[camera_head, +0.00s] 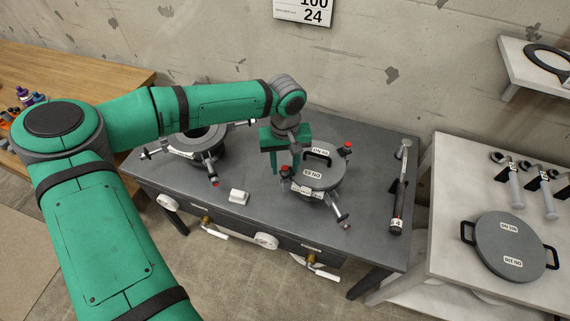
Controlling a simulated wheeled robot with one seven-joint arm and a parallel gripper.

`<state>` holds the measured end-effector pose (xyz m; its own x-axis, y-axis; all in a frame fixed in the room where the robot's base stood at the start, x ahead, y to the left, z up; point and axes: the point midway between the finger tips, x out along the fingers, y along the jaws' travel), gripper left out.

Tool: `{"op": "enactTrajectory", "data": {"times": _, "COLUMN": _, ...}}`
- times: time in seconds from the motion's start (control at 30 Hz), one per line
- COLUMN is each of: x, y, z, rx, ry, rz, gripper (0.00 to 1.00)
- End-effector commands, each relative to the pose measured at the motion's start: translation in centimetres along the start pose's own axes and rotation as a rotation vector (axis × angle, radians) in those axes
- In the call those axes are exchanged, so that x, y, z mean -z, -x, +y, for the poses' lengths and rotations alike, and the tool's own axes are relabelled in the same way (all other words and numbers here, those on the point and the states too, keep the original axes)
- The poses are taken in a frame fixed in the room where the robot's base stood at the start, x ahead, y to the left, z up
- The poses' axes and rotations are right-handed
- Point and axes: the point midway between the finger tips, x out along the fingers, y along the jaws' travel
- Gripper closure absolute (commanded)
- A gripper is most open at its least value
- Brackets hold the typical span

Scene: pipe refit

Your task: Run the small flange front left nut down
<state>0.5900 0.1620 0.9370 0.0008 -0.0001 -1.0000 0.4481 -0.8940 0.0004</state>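The small flange (318,181) stands on the dark grey bench, right of its middle, with a round grey lid that has a black handle and small white labels. Another red-topped nut (347,147) is at the back right. My green gripper (284,173) points down just above and behind the front left nut. Its two fingers look apart, with nothing visible between them.
A second flange (204,140) with a dark opening stands left on the bench (245,165). A long tool (400,188) lies at the right. The right-hand table (450,235) holds a grey disc (509,246) and several wrenches.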

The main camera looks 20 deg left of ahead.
Motion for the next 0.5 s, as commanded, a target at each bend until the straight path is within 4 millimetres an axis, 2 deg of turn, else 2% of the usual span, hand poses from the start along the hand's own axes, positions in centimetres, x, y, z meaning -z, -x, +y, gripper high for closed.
{"op": "enactTrajectory", "data": {"times": 0.17, "x": 0.0, "y": 1.1, "z": 0.0, "rx": 0.001, "ry": 0.0, "rz": 0.001, "gripper": 0.62}}
{"op": "enactTrajectory", "data": {"times": 0.5, "x": 0.1, "y": 7.2, "z": 0.0, "rx": 0.0, "ry": 0.001, "rz": 0.003, "gripper": 0.62}}
